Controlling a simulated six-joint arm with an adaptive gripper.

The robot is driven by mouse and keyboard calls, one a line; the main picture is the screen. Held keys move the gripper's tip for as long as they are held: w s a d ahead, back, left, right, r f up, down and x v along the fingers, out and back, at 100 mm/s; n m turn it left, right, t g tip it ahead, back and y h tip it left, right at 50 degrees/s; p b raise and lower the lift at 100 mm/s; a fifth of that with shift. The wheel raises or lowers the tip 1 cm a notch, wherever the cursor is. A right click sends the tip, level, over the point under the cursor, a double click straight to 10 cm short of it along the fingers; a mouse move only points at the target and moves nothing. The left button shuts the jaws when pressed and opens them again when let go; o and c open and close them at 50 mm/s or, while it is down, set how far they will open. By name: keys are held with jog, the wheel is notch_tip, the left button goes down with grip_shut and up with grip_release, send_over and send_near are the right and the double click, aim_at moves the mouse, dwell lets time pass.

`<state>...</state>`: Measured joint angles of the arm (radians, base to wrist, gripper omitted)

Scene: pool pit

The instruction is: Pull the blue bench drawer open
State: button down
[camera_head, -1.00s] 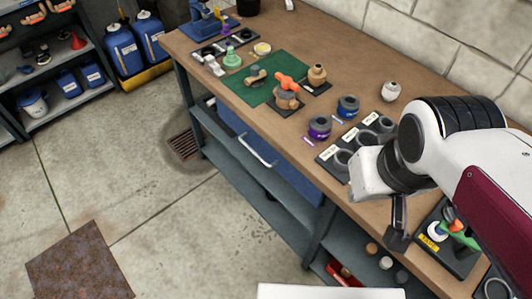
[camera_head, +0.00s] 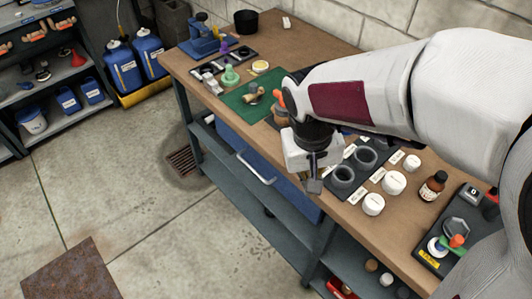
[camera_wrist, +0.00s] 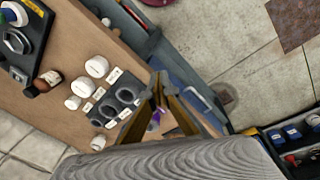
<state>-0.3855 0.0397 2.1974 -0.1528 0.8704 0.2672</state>
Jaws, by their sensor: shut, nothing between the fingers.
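The blue bench drawer (camera_head: 290,188) is set under the wooden bench top, its front facing the floor aisle, and it looks shut. Its pale bar handle (camera_head: 255,168) runs along the front. The handle also shows in the wrist view (camera_wrist: 199,98), to the right of my fingers. My gripper (camera_head: 314,186) is shut and empty, pointing down near the bench's front edge. In the head view it is right of the handle and apart from it. In the wrist view the fingertips (camera_wrist: 158,78) meet in a point. My arm hides part of the bench top.
The bench top holds labelled dark holders (camera_head: 367,158), white lidded jars (camera_head: 394,182), a brown bottle (camera_head: 432,187) and a green mat (camera_head: 243,101). A lower shelf (camera_head: 278,228) runs under the drawer. The floor (camera_head: 165,235) before the bench is clear.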

jog(key=w+a+f+m+t+h, duration=0.1)
jog(key=w+a+f+m, duration=1)
jog(key=w, duration=0.5)
jog(key=shift+w+a+f+m+t+h, duration=0.3)
jog(key=shift+w+a+f+t+h, duration=0.1)
jog(key=shift+a+f, duration=0.75)
send_near(265, 171)
jog(key=shift+s+d+f, duration=0.15)
jog(key=shift+d+f, duration=0.3)
jog(key=shift+f, duration=0.35)
jog(key=shift+s+d+f, duration=0.2)
jog(key=shift+d+f, duration=0.2)
jog(key=shift+f, duration=0.35)
jog(key=shift+s+d+f, duration=0.15)
jog(key=shift+d+f, duration=0.3)
jog(key=shift+f, duration=0.35)
jog(key=shift+s+a, duration=0.1)
